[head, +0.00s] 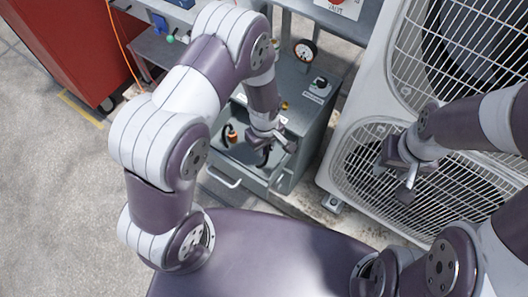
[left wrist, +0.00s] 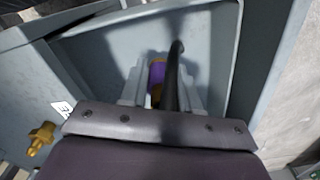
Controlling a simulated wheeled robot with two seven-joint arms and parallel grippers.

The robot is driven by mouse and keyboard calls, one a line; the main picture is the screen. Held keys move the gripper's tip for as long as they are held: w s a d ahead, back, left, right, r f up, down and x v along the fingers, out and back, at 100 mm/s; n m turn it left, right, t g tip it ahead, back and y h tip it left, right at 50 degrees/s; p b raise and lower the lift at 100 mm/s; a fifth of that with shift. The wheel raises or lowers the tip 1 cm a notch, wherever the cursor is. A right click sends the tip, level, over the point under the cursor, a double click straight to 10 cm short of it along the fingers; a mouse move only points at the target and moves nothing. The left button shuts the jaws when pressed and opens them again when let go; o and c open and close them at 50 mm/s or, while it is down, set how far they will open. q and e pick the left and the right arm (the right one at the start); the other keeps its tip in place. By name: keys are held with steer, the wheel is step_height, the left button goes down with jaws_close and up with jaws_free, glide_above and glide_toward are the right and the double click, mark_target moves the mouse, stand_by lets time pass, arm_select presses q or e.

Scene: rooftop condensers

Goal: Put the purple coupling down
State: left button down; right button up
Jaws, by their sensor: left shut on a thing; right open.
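The purple coupling (left wrist: 157,76), with a yellow band at its lower end, shows between the fingers of my left gripper (left wrist: 162,90) in the left wrist view. A black hose runs upright in front of it and hides part of it. In the head view my left gripper (head: 270,150) is over the open tray of the grey cabinet, and I cannot make out the coupling there. My left gripper is shut on the coupling. My right gripper (head: 394,182) is open and empty in front of the white condenser.
The grey cabinet (head: 305,127) has an open tray with a handle (head: 222,177); an orange fitting (head: 232,135) is inside. A brass fitting (left wrist: 40,138) shows in the left wrist view. White condensers (head: 350,120) stand right, a red cabinet (head: 75,45) left. Floor at left is clear.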

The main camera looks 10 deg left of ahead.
mark_target(265, 159)
arm_select(q)
step_height(265, 159, down, 3)
steer(key=shift+f+b, duration=0.2)
steer(key=shift+b, duration=0.15)
steer(key=shift+f, duration=0.65)
steer(key=c, duration=0.8)
jaws_free()
steer(key=shift+r, duration=0.1)
steer(key=r+p, duration=0.1)
steer(key=r, duration=0.6)
steer(key=r+p, duration=0.1)
steer(key=r, duration=0.5)
steer(key=shift+a+r, duration=0.2)
steer(key=shift+r, duration=0.2)
steer(key=s+a+r+m+t, duration=0.1)
steer(key=s+a+r+m, duration=0.6)
steer(key=s+r+m, duration=0.4)
steer(key=shift+n, duration=0.6)
steer(key=r+p, duration=0.4)
steer(key=w+r+p, duration=0.1)
steer(key=r+p, duration=0.4)
steer(key=w+r+p, duration=0.1)
steer(key=r+p, duration=0.3)
steer(key=shift+w+r, duration=0.2)
steer(key=shift+r, duration=0.2)
